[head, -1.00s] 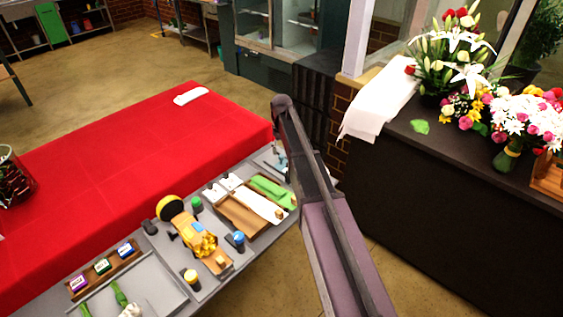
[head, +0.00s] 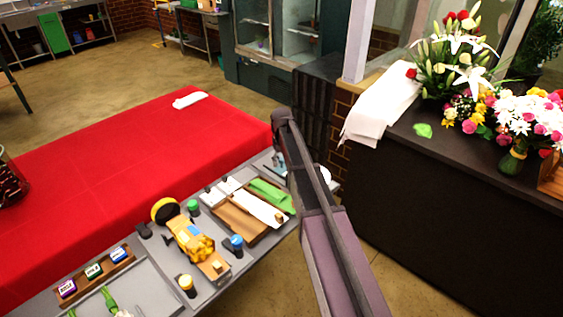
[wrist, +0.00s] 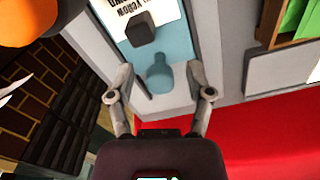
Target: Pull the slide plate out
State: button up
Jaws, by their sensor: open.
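In the wrist view a teal plate (wrist: 178,48) lies on a pale grey surface. It carries a white printed label (wrist: 150,12) and a dark block-like knob (wrist: 141,29). A darker teal rounded shape (wrist: 160,77) sits at the plate's near end; I cannot tell whether it is a tab or a shadow. My gripper (wrist: 160,76) is open, with one finger on each side of this shape and nothing clearly held. In the head view my arm hides most of this end of the bench, and the gripper does not show.
The grey bench (head: 222,295) holds a wooden tray (head: 240,222) with white and green sheets, a yellow tool (head: 190,240) and several small jars. A red-covered table (head: 110,150) runs alongside. A dark counter (head: 450,210) with flowers stands at the right, with a floor gap between.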

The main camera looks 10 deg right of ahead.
grip_shut()
jog(key=w+a, duration=0.1)
jog(key=w, duration=0.1)
jog(key=w+a, duration=0.3)
jog(key=w, duration=0.1)
jog(key=shift+w+a, duration=0.1)
jog(key=shift+a, duration=0.15)
grip_release()
